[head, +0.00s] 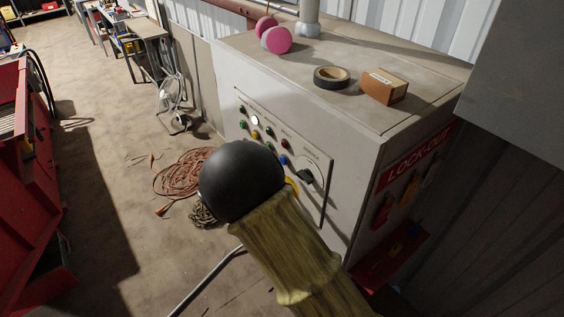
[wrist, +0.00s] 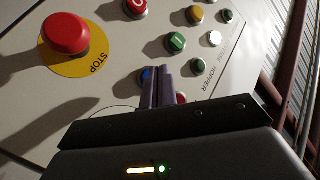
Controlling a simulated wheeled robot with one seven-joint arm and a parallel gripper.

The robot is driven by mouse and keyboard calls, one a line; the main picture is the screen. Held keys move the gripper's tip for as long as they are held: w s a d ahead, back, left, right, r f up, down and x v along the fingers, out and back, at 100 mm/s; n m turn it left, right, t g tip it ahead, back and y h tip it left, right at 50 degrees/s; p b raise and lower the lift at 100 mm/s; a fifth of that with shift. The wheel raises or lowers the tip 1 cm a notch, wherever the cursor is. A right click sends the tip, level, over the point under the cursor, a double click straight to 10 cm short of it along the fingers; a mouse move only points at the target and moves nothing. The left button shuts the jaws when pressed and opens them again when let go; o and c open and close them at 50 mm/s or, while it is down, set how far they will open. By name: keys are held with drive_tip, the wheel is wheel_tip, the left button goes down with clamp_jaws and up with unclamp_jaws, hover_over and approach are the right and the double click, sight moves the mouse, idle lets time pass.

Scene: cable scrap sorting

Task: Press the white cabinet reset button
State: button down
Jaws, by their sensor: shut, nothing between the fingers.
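The white button (head: 255,120) is on the upper left of the control panel on the grey-white cabinet (head: 352,166). In the wrist view the white button (wrist: 214,38) is at upper right, up and to the right of my fingertips. My gripper (wrist: 159,70) is shut and empty, its two dark fingers side by side. Its tips overlap the area near a blue button (wrist: 146,73) and stand apart from the white button in the picture; whether they touch the panel I cannot tell. In the head view my arm hides my gripper and the lower panel.
A red mushroom stop button (wrist: 68,34) on a yellow disc stands at upper left. Green (wrist: 177,42), yellow (wrist: 195,14) and red (wrist: 181,97) buttons are close around the fingers. A tape roll (head: 331,77) and a small box (head: 384,87) lie on the cabinet. An orange cable (head: 180,178) lies on the floor.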

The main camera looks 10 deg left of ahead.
drive_tip(key=shift+s+a, duration=0.15)
drive_tip(key=shift+s, duration=0.05)
drive_tip(key=s+a, duration=0.3)
drive_tip(key=shift+s+a, duration=0.1)
drive_tip(key=shift+s, duration=0.3)
idle(0.4)
drive_tip(key=shift+a+f, duration=0.1)
idle(0.6)
